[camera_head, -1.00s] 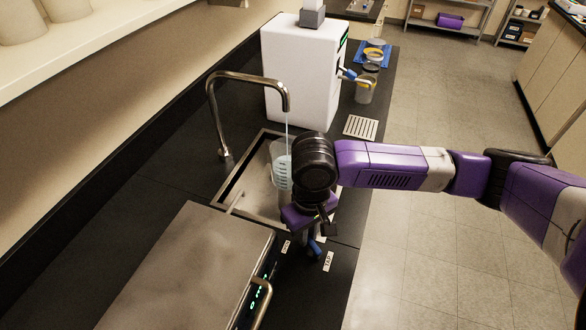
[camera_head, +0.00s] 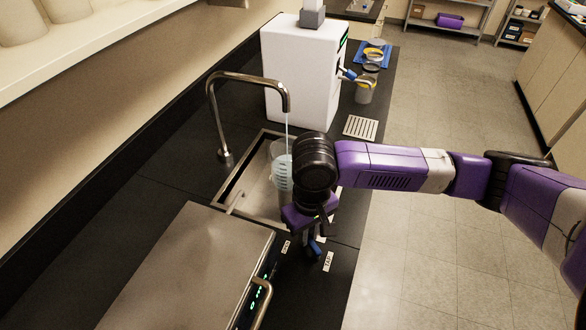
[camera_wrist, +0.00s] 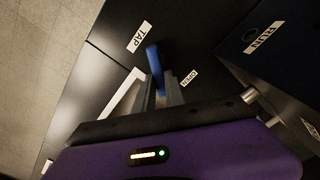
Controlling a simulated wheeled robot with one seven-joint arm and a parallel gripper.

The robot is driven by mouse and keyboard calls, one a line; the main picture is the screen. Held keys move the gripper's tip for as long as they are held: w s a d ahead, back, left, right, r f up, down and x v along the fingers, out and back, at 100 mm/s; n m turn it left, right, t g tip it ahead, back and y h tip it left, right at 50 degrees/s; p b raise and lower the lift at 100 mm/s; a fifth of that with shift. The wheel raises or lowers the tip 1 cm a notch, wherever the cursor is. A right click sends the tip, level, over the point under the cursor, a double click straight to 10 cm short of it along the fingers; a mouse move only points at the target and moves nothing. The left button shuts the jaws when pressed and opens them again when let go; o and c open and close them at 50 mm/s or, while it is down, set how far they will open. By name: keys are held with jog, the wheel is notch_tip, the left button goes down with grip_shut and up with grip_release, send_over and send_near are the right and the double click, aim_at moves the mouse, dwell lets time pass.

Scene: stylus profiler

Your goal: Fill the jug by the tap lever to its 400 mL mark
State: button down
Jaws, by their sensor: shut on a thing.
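The jug (camera_head: 281,172) is clear with pale markings and stands in the sink under the spout, partly hidden by my arm. A thin pale blue stream falls from the tap spout (camera_head: 286,100) into it. The liquid level against the 400 mL mark is too small to read. The blue tap lever (camera_wrist: 154,58) is between my gripper's fingers in the wrist view, beside the TAP and OPEN labels. My gripper (camera_wrist: 162,88) is shut on the lever. In the head view the lever (camera_head: 314,246) shows just below my wrist.
A steel-topped device (camera_head: 185,260) with a green display and a handle stands close at the front left. A white machine (camera_head: 300,75) stands behind the sink (camera_head: 232,195). A drain grate (camera_head: 361,128) and a grey cup (camera_head: 365,90) are to its right.

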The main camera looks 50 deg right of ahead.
jog(key=shift+s+d+r+m+p, duration=0.15)
jog(key=shift+m+p, duration=0.25)
jog(key=shift+m, duration=0.2)
jog(key=shift+s+d+m+p, duration=0.15)
jog(key=shift+m+p, duration=0.25)
jog(key=shift+m, duration=0.2)
jog(key=shift+d+f+m, duration=0.15)
jog(key=shift+f+m, duration=0.05)
jog(key=shift+m, duration=0.4)
jog(key=shift+s, duration=0.1)
jog(key=shift+s+d+r+m+p, duration=0.2)
jog(key=shift+m+p, duration=0.7)
jog(key=shift+m, duration=0.1)
jog(key=shift+s+d+f+m, duration=0.2)
jog(key=shift+d+m, duration=0.05)
jog(key=shift+m, duration=0.75)
